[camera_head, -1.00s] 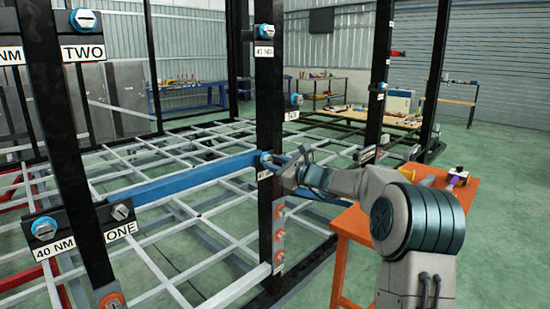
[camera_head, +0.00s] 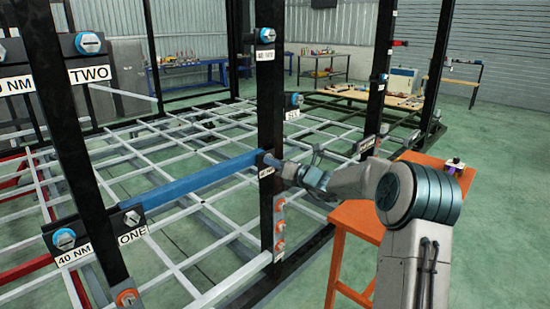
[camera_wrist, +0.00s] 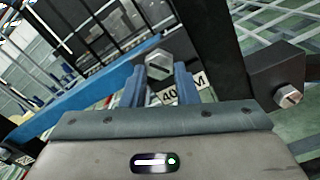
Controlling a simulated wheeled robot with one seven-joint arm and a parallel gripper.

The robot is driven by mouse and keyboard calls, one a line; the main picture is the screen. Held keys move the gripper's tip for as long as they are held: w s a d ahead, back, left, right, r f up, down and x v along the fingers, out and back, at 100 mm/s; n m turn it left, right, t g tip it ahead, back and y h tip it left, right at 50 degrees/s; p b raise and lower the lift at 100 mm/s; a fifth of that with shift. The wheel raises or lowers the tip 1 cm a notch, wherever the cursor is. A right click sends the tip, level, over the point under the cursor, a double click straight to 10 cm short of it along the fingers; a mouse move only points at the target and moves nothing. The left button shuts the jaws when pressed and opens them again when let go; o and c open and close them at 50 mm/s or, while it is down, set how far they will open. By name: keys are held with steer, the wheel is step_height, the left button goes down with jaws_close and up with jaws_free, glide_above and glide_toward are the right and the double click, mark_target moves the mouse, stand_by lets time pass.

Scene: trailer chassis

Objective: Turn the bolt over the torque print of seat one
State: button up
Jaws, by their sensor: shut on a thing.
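My gripper (camera_head: 275,163) is at the dark post at the right end of the blue bar. In the wrist view its two blue fingers (camera_wrist: 160,84) are shut on a grey hex bolt head (camera_wrist: 158,66), above a white label (camera_wrist: 185,90) reading 40 and M, partly hidden by a finger. In the head view the bolt is mostly hidden by my fingers. At the bar's left end is a plate marked 40 NM and ONE (camera_head: 138,235). A blue-rimmed bolt (camera_head: 64,239) sits over its 40 NM print, and a grey bolt (camera_head: 132,218) over ONE.
The blue bar (camera_head: 195,178) runs between two dark posts (camera_head: 270,110). A plate marked TWO (camera_head: 90,75) is at upper left. Orange-capped bolts (camera_head: 280,226) sit below my gripper. Another bolt (camera_wrist: 288,96) sticks out at right in the wrist view. An orange table (camera_head: 360,218) stands beside my arm.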

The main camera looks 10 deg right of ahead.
steer(key=shift+d+f+m, duration=0.1)
steer(key=shift+f+m, duration=0.1)
steer(key=shift+m, duration=0.2)
steer(key=o, duration=0.8)
steer(key=shift+o, duration=1)
steer(key=shift+s+d+r, duration=0.1)
steer(key=shift+r, duration=0.1)
steer(key=b+v, duration=0.1)
steer(key=v, duration=1.2)
steer(key=shift+s, duration=0.4)
steer(key=shift+d, duration=0.15)
